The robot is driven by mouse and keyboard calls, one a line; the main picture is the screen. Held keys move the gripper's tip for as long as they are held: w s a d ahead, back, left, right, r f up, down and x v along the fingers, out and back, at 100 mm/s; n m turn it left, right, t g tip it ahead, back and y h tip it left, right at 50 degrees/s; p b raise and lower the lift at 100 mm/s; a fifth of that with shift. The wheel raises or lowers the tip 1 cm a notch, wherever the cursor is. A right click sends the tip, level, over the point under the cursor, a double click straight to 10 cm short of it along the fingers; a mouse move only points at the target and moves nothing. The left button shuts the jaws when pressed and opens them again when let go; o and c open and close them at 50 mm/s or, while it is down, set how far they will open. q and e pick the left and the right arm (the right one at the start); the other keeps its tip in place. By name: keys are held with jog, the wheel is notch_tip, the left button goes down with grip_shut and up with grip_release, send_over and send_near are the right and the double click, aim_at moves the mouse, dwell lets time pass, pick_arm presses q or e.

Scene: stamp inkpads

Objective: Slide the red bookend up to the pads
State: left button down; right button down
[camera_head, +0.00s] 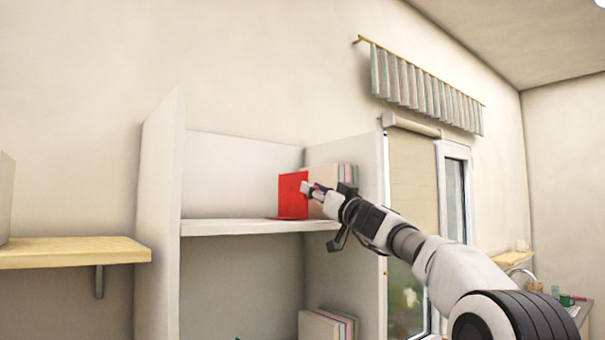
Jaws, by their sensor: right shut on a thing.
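The red bookend (292,196) stands upright on the white upper shelf (235,226), toward its right end. My right gripper (307,188) comes in from the right and is shut on the bookend's right edge. Its wrist covers part of the pads. My left gripper is not in view.
White side panels (160,190) enclose the shelf. The upper shelf is clear left of the bookend. A lower compartment holds several similar upright pads (322,325). A wooden wall shelf (75,252) is at the left, and a window (455,195) is at the right.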

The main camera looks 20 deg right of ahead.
jog(key=shift+w+d+f, duration=0.15)
jog(key=shift+w+d, duration=0.15)
jog(key=shift+d, duration=0.35)
jog(key=shift+w+d+f, duration=0.15)
jog(key=shift+w+d, duration=0.15)
jog(key=shift+d, duration=0.3)
jog(key=shift+s+a, duration=0.1)
jog(key=shift+a, duration=0.1)
jog(key=c, duration=0.9)
grip_release()
jog(key=shift+s+a+r, duration=0.1)
jog(key=shift+a, duration=0.25)
jog(key=shift+o, duration=0.2)
jog(key=shift+w+d, duration=0.3)
jog(key=shift+w, duration=0.05)
jog(key=shift+s, duration=0.4)
jog(key=v, duration=1.1)
jog(key=shift+f, duration=0.35)
